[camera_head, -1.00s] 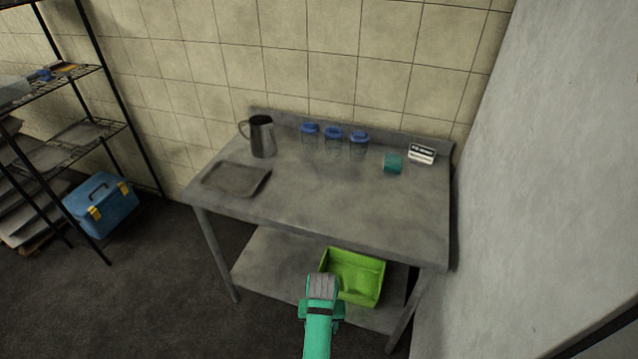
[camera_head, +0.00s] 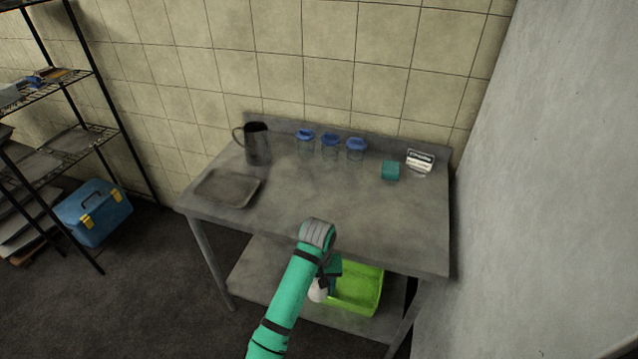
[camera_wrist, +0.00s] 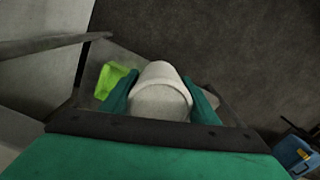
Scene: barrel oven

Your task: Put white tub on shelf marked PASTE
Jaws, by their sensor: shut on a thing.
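My gripper (camera_wrist: 160,100) is shut on the white tub (camera_wrist: 160,98), with one teal finger on each side of it in the wrist view. In the head view the tub (camera_head: 318,291) shows small and white below my wrist, just left of the green bin and in front of the table's lower shelf. My arm hides part of it. A small black-and-white sign (camera_head: 420,161) stands at the back right of the table; its lettering is too small to read. I cannot tell which shelf is marked PASTE.
A metal table (camera_head: 330,215) bears a pitcher (camera_head: 258,145), a tray (camera_head: 228,188), three blue-lidded jars (camera_head: 330,146) and a teal block (camera_head: 391,170). A green bin (camera_head: 360,290) sits on its lower shelf. A wire rack (camera_head: 60,140) and blue toolbox (camera_head: 94,210) stand left.

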